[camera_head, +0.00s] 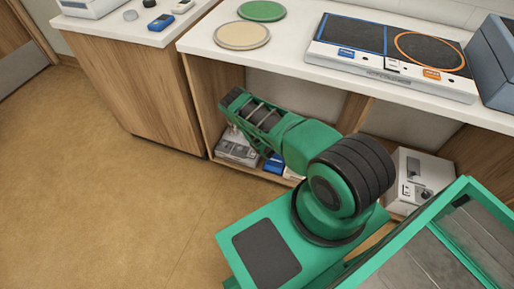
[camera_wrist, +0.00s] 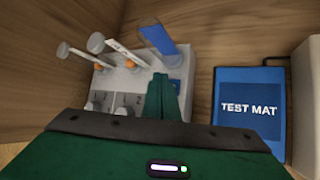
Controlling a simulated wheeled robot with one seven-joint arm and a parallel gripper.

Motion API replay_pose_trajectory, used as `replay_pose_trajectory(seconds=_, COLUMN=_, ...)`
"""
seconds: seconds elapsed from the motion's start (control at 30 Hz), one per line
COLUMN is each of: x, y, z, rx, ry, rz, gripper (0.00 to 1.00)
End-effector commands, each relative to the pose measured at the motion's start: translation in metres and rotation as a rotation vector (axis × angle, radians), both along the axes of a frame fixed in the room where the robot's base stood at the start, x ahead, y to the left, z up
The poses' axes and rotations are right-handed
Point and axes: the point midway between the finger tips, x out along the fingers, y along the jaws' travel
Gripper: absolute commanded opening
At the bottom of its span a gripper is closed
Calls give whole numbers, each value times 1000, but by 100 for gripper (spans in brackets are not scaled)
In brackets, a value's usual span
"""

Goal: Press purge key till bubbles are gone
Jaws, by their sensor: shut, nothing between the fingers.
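In the wrist view a light grey device (camera_wrist: 120,78) stands against a wooden wall. It has markings 1 and 2, knobs along its front and orange parts near the top. Two pale rods with round ends and a blue bar stick up from it. My gripper (camera_wrist: 162,82), with green fingers shut and empty, is in front of its right part and hides some of it. I cannot tell whether the fingers touch it. I cannot make out a purge key or bubbles. In the head view a grey device (camera_head: 236,150) sits on the low shelf, partly behind my arm.
A blue box marked TEST MAT (camera_wrist: 249,120) is right of the device, with a pale box (camera_wrist: 306,105) at the right edge. In the head view a white unit (camera_head: 425,175) stands under the counter (camera_head: 290,52). Open floor (camera_head: 90,190) lies to the left.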

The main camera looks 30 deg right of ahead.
Motion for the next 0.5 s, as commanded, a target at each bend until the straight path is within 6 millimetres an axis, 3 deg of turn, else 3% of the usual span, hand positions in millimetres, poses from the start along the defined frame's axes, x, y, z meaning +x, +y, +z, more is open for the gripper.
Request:
replay_pose_trajectory(seconds=0.3, x=0, y=0, z=1, rx=0, ry=0, rz=0, gripper=0)
replay_pose_trajectory(seconds=0.5, x=0, y=1, z=15, rx=-1, ry=1, rz=2, gripper=0)
